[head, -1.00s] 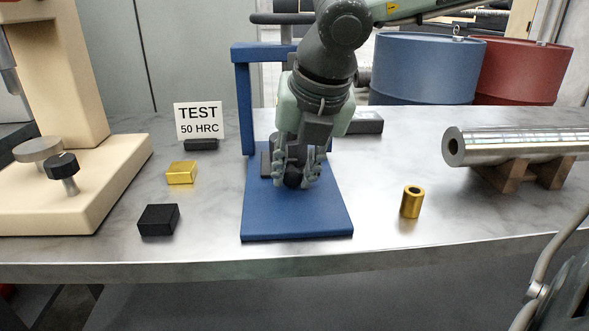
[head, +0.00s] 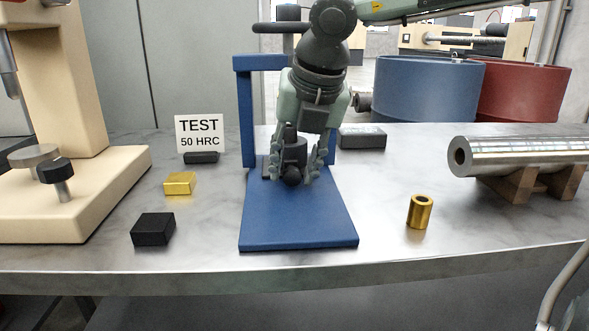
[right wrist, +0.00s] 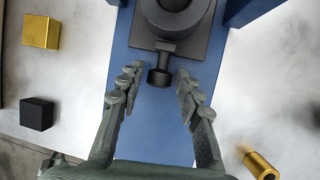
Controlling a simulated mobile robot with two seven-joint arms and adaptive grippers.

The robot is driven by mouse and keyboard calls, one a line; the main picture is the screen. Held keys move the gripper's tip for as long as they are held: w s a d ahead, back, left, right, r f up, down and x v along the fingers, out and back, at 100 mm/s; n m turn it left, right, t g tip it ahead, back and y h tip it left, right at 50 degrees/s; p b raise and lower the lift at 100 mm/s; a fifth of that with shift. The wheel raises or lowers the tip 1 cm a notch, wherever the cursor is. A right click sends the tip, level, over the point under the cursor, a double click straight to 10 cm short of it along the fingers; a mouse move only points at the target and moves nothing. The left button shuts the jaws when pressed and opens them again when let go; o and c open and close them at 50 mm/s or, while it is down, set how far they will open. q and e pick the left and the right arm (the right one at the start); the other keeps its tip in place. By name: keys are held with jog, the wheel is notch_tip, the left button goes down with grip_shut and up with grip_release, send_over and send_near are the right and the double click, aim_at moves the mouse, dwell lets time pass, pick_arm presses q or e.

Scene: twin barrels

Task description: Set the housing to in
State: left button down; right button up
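The dark housing (head: 293,151) sits on the blue press stand (head: 300,225), between its uprights. A short black round-ended knob (head: 292,178) sticks out of its front. In the right wrist view the housing (right wrist: 178,22) is at the top, with the knob (right wrist: 159,77) pointing down toward me. My right gripper (head: 295,172) is open, with its fingers on either side of the knob. In the wrist view the fingertips (right wrist: 157,76) show clear gaps to it. My arm hides part of the stand's top. My left gripper is out of view.
A gold block (head: 180,183), a black block (head: 153,229) and a beige tester (head: 75,205) stand left. A gold bushing (head: 419,212) and a steel tube (head: 525,155) on wooden supports stand right. A dark grey block (head: 362,138) lies behind. The stand's front plate is clear.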

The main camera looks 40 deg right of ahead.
jog(key=shift+o, duration=0.5)
jog(key=shift+s, duration=0.1)
jog(key=v, duration=1.2)
